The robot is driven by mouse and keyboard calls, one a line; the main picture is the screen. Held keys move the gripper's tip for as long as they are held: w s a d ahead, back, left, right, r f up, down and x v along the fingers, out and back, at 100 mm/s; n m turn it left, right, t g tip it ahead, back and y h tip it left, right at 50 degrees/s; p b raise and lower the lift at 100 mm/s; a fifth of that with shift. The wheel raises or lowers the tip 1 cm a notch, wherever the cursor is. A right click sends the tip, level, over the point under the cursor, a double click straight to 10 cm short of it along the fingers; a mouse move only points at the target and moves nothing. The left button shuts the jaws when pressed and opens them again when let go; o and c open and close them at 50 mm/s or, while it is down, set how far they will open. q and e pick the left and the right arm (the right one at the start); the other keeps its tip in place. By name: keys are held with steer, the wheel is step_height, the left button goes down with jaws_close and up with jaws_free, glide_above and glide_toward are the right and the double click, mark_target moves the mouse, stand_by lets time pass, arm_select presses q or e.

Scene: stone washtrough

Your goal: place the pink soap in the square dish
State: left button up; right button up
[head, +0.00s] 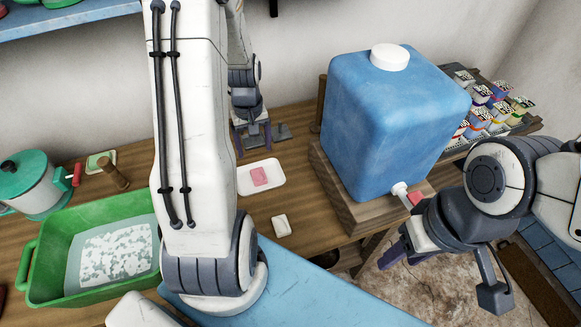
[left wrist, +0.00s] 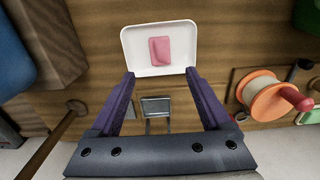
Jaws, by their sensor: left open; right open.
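The pink soap (head: 259,176) lies in a white, roughly square dish with rounded corners (head: 274,188) on the wooden counter. In the left wrist view the soap (left wrist: 159,50) rests flat inside the dish (left wrist: 133,42), clear of its rim. My left gripper (head: 254,146) is just behind the dish in the head view. It is open and empty, and its purple fingers (left wrist: 160,73) end near the dish's edge, apart from the soap. My right gripper (head: 399,251) is open and empty, below the blue container's tap at the right.
A blue water container (head: 390,130) stands on a wooden block right of the dish. A green basin (head: 60,282) with water is at the left. A small pale block (head: 281,225) lies in front of the dish. My left arm hides part of the counter.

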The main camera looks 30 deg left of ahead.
arm_select(q)
steer(key=s+d+r+m, duration=0.1)
steer(key=d+r+m, duration=0.3)
steer(key=d, duration=0.6)
steer(key=s+d+r+m, duration=0.2)
steer(key=d+r+m, duration=0.3)
steer(key=d, duration=0.5)
steer(key=s+d+r+m+h, duration=0.1)
steer(key=s+d+r+m, duration=0.3)
steer(key=s+d+m, duration=0.4)
steer(key=s+d, duration=0.2)
steer(key=s, duration=0.4)
steer(key=shift+d+r, duration=0.15)
steer(key=shift+d, duration=0.15)
